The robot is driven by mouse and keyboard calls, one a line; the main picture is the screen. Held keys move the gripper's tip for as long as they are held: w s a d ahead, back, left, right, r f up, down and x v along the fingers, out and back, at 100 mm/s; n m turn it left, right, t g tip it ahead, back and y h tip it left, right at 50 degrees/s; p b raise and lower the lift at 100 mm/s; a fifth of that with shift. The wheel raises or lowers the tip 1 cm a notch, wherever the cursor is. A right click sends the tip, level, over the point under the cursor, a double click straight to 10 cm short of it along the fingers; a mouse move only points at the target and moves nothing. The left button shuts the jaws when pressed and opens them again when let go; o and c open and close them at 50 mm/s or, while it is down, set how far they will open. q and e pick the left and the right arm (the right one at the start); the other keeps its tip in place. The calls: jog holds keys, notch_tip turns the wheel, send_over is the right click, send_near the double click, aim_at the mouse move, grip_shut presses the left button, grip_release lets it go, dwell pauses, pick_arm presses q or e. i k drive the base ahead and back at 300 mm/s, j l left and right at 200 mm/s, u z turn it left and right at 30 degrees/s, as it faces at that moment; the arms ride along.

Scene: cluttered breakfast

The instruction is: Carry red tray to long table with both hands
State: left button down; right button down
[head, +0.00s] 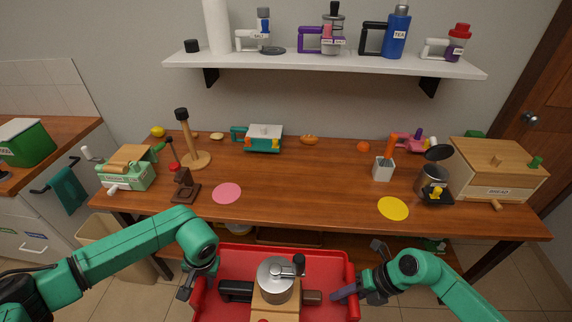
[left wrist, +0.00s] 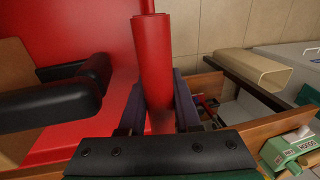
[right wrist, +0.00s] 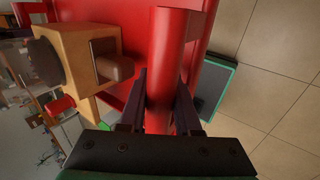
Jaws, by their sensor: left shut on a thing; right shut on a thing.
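The red tray (head: 238,262) is at the bottom centre of the head view, in front of the long table (head: 300,182) and apart from the tabletop in the picture. My left gripper (head: 188,284) is shut on the tray's left side; its wrist view shows a red bar handle (left wrist: 154,62) between the fingers. My right gripper (head: 350,291) is shut on the right side, around another red bar (right wrist: 166,70). On the tray are a silver lidded pot (head: 275,280) with a black handle and a wooden grinder-like block (head: 276,311). The tray's near edge is out of view.
The table holds a pink disc (head: 227,193), a yellow disc (head: 393,208), a green toaster-like machine (head: 127,172) and a wooden bread box (head: 500,170). The front middle between the discs is bare. A shelf (head: 320,63) hangs above.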

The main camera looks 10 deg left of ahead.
aim_at(297, 188)
jog(key=i, duration=1.4)
